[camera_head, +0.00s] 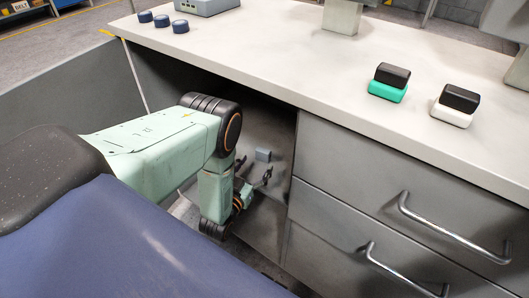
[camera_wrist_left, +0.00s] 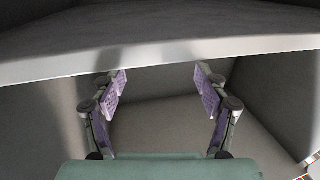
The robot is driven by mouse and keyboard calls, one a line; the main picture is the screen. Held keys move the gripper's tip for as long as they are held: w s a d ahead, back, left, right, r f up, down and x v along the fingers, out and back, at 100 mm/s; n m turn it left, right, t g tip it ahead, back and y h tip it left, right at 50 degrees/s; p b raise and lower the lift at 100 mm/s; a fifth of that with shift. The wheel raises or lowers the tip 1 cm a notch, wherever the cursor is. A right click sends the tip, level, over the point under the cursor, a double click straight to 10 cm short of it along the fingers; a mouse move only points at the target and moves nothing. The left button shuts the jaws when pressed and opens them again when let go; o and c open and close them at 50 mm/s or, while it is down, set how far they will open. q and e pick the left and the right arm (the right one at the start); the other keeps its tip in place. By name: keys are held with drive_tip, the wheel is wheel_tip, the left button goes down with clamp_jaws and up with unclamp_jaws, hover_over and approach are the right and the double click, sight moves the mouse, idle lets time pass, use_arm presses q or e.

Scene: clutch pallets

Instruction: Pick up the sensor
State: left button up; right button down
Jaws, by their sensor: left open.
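A small blue-grey block (camera_head: 263,155) shows inside the dark open bay under the worktop in the head view. It may be the sensor; it is too small to tell. My left gripper (camera_head: 255,174) is in the mouth of this bay, close to the block, with its fingers apart. I cannot tell whether they touch it. In the left wrist view the gripper (camera_wrist_left: 160,82) has its purple-padded fingers spread with nothing between them. No block can be made out there.
The worktop (camera_head: 270,55) overhangs the bay; its front edge (camera_wrist_left: 160,58) crosses the wrist view above the fingers. Drawers with handles (camera_head: 455,230) stand to the right. A black-and-green item (camera_head: 388,83), a black-and-white item (camera_head: 456,105) and blue discs (camera_head: 162,21) lie on top.

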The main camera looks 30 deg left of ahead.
sight(262, 153)
use_arm(q)
drive_tip(key=shift+w+a+b, duration=0.15)
drive_tip(key=shift+w+b, duration=0.2)
drive_tip(key=shift+w, duration=0.55)
drive_tip(key=w+b, duration=0.1)
drive_tip(key=w, duration=0.1)
drive_tip(key=w+b, duration=0.1)
drive_tip(key=w, duration=0.1)
drive_tip(key=shift+w+a, duration=0.1)
drive_tip(key=shift+a, duration=0.3)
drive_tip(key=shift+w+a+r, duration=0.1)
drive_tip(key=shift+w+r, duration=0.05)
drive_tip(key=shift+w, duration=0.45)
drive_tip(key=shift+c, duration=0.2)
drive_tip(key=c, duration=1.2)
